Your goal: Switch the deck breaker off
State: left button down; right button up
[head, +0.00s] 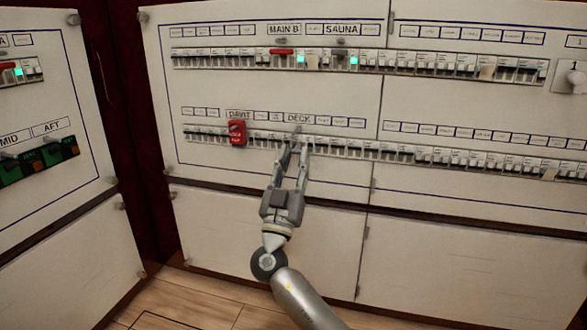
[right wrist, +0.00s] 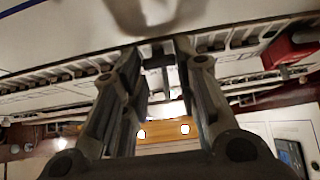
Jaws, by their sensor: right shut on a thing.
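The DECK label (head: 299,118) is on the lower breaker row of the large cream panel. The deck breaker's grey lever (head: 297,130) sticks out just below that label, and its lower part is hidden by my fingers. My right gripper (head: 294,145) reaches up to it from below, shut on the lever with its fingertips on either side. In the right wrist view the lever (right wrist: 156,58) shows between the two fingertips. Whether the lever stands up or down I cannot tell. My left gripper is not in view.
A red lockout (head: 237,133) covers the DAVIT breaker, left of my right gripper. The upper row holds MAIN B (head: 283,52) with a red lever and SAUNA (head: 341,54) with a grey one; green lamps are lit there. A side panel (head: 50,215) stands at left.

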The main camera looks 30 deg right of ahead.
jog(key=shift+o, duration=0.2)
jog(key=shift+f+t, duration=0.2)
jog(key=shift+t, duration=0.1)
jog(key=shift+c, duration=0.2)
jog(key=o, duration=1)
jog(key=shift+o, duration=0.2)
jog(key=v, duration=1.1)
jog(key=shift+s+a+f, duration=0.2)
jog(key=shift+a+f, duration=0.05)
jog(key=shift+f, duration=0.05)
